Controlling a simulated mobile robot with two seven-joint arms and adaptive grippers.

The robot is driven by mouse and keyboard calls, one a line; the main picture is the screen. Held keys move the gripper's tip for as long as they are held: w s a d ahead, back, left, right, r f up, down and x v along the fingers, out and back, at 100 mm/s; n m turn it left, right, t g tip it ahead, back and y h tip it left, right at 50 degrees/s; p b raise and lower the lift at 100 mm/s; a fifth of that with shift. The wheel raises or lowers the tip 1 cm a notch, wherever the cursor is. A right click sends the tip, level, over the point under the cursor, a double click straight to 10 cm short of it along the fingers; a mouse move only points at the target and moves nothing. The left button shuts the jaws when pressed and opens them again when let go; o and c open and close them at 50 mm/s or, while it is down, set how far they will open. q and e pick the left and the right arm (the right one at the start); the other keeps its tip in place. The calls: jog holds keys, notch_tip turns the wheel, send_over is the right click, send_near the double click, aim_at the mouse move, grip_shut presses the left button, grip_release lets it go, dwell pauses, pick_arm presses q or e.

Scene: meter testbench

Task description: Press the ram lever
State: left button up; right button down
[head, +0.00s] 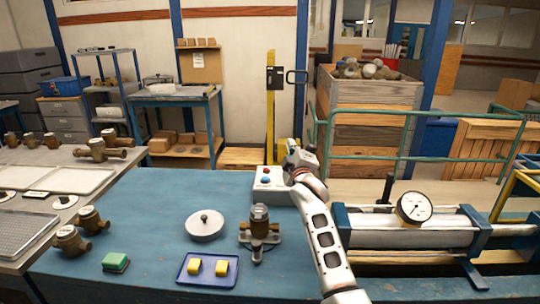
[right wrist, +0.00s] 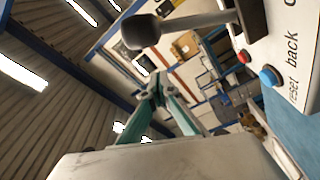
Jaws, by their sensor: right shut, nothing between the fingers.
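The ram lever (right wrist: 141,31) has a black ball knob on a grey shaft and shows at the top of the right wrist view. It comes from a black slot in a white control box (right wrist: 296,38). The box also shows in the head view (head: 268,196), at the back of the blue bench. My right gripper (head: 294,150) is beside and above the box there and hides the lever. In the right wrist view its teal fingers (right wrist: 154,92) are shut and empty. The fingertips appear just below the knob, with no clear contact. My left gripper is not in view.
The box has a red button (right wrist: 244,56) and a blue button (right wrist: 269,76). A brass meter on a stand (head: 259,232), a round grey lid (head: 205,228) and a blue tray (head: 184,278) with yellow blocks are on the bench. A gauge (head: 413,208) tops a cylinder (head: 408,233) at right.

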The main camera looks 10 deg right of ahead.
jog(key=shift+d+m, duration=0.1)
jog(key=shift+m, duration=0.2)
notch_tip(320, 180, up, 10)
dwell(0.8)
jog(key=shift+s, duration=0.1)
